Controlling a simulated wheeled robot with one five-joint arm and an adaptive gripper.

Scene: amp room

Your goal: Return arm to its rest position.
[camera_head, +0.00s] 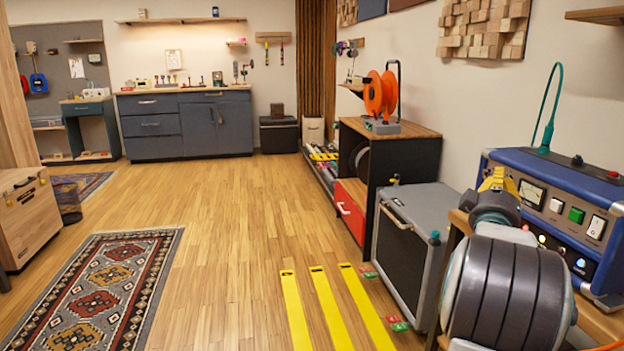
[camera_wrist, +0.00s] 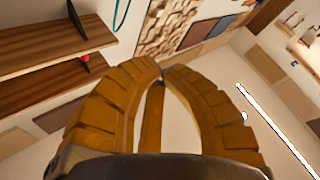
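My arm (camera_head: 508,290) shows at the lower right of the head view, folded up beside the blue amplifier unit. My gripper (camera_head: 497,178) is the small yellow part at the arm's upper end, in front of the unit's left side. In the wrist view, the two yellow ribbed fingers of my gripper (camera_wrist: 160,70) curve inward and their tips come together. I see nothing held between them. The wrist camera looks up toward the wall and ceiling.
The blue amplifier unit (camera_head: 560,215) stands close on the right. A grey case (camera_head: 405,250) and a cabinet with a red drawer (camera_head: 350,208) line the right wall. Yellow floor strips (camera_head: 328,305) lie ahead. The wood floor (camera_head: 240,210) is open. Wooden shelves (camera_wrist: 50,45) show in the wrist view.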

